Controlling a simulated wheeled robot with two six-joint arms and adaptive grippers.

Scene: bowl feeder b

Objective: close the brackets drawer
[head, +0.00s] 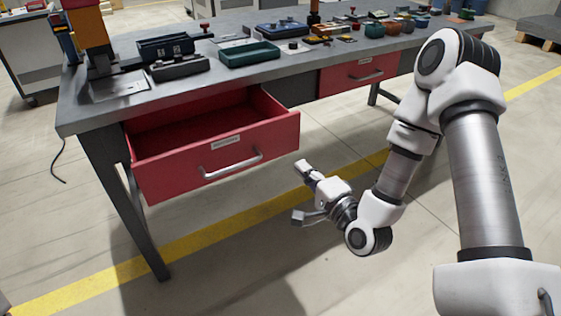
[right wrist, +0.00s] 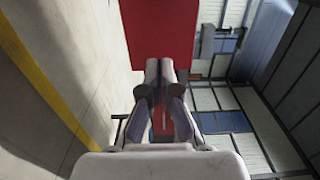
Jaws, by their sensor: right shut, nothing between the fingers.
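A red drawer (head: 265,142) under the left part of the workbench is pulled well out. Its inside looks empty from here. Its front has a silver bar handle (head: 232,165) and a small label too small to read. My right gripper (head: 303,167) is shut and empty, in front of the bench near the right end of the drawer front. In the head view it appears apart from the drawer. In the right wrist view the shut fingers (right wrist: 160,66) point toward a red panel (right wrist: 160,30), which looks like the drawer; the gap cannot be judged. My left gripper is not in view.
A second red drawer (head: 343,83) further right under the workbench (head: 225,85) is shut. Trays, including a green one (head: 248,55), and small parts stand on top. The bench's front left leg (head: 140,225) is left of the open drawer. The floor in front is clear.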

